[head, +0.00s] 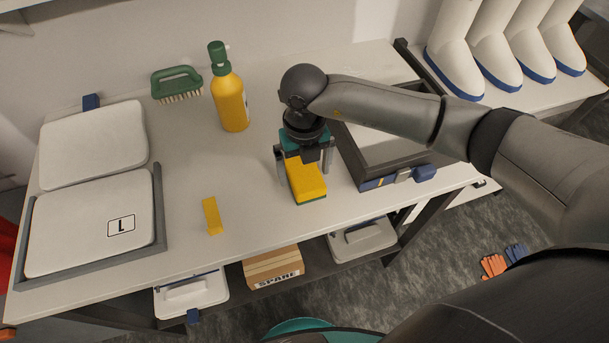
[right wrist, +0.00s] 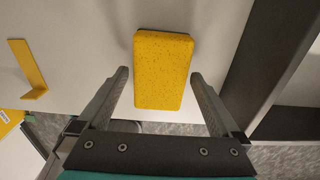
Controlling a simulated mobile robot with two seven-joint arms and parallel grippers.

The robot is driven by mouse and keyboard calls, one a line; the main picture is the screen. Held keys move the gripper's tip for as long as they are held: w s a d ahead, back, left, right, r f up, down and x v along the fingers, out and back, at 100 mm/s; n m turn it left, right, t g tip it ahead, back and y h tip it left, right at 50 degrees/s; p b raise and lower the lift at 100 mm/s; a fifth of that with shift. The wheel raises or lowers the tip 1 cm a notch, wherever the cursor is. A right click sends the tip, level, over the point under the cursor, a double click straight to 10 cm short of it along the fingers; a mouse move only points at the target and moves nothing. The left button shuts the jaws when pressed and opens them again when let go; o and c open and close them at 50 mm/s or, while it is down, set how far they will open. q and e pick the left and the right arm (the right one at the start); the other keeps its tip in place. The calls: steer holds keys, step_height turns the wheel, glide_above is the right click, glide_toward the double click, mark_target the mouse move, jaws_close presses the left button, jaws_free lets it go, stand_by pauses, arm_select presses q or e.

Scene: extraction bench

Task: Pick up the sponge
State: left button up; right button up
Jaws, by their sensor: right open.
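The sponge (head: 307,181) is a yellow block with a thin green layer underneath. It lies on the white bench near the front edge. In the right wrist view the sponge (right wrist: 162,70) is at upper middle, long side running away from the gripper. My right gripper (head: 304,163) is above the sponge and open. In the right wrist view its two fingers (right wrist: 160,75) are on either side of the near part of the sponge, with gaps on both sides. Nothing is held. My left gripper is not in view.
A yellow bracket (head: 212,216) lies to the left. A yellow bottle with green top (head: 231,100) and a green brush (head: 177,84) stand behind. A dark-framed tray (head: 352,158) is close on the right. White lidded containers (head: 90,232) fill the left; bench between is clear.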

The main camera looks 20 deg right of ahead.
steer(key=shift+f, duration=0.8)
steer(key=shift+c, duration=0.4)
steer(key=c, duration=1.1)
steer(key=shift+r, duration=0.1)
